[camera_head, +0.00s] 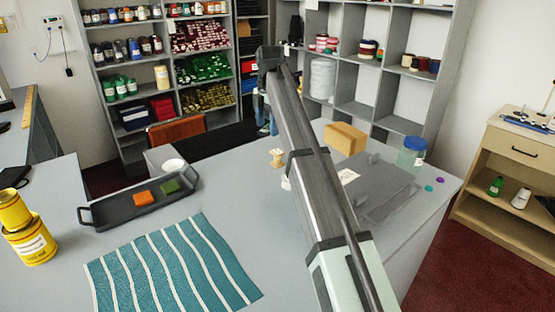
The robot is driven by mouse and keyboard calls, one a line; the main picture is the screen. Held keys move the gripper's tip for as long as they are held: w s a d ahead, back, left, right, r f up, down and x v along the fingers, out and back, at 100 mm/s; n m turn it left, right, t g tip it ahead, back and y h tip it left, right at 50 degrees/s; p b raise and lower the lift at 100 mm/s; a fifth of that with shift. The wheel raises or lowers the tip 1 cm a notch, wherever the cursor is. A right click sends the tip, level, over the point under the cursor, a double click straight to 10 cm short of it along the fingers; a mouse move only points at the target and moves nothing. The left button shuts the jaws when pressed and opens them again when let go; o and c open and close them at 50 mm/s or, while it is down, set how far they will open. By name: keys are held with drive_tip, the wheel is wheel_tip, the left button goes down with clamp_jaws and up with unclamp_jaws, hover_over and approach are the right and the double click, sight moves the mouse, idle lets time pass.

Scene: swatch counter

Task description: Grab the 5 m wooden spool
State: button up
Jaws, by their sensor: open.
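A small pale wooden spool (277,158) stands upright on the grey counter (230,200), just left of my arm. Any length marking on it is too small to read. A small white piece lies close in front of it, partly covered by my arm, and I cannot tell what it is. My arm reaches from the lower right up to a dark joint at the top centre, passing close beside the spool in the picture. I cannot make out my gripper; its fingers do not show.
A black tray (103,217) holds an orange block (144,198) and a green block (170,186). A striped teal cloth (172,266), yellow tins (30,240), a wooden block (345,138) and a blue-lidded jar (412,152) are on the counter. Shelves stand behind.

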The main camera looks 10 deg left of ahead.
sight(278, 151)
drive_tip(key=d+f+m, duration=0.2)
drive_tip(key=d+m, duration=0.2)
drive_tip(key=d, duration=0.5)
drive_tip(key=w+a+f+m+t+y, duration=0.1)
drive_tip(key=a+f+m, duration=0.1)
drive_tip(key=f+m, duration=0.2)
drive_tip(key=w+a+f+m+t+y, duration=0.1)
drive_tip(key=w+a+f+m, duration=0.1)
drive_tip(key=f+m, duration=0.2)
drive_tip(key=w+a+f+m+t, duration=0.1)
drive_tip(key=w+a+f+m, duration=0.1)
drive_tip(key=f+m, duration=0.3)
drive_tip(key=shift+w+a+m+y, duration=0.1)
drive_tip(key=shift+a+m+y, duration=0.3)
drive_tip(key=c, duration=1)
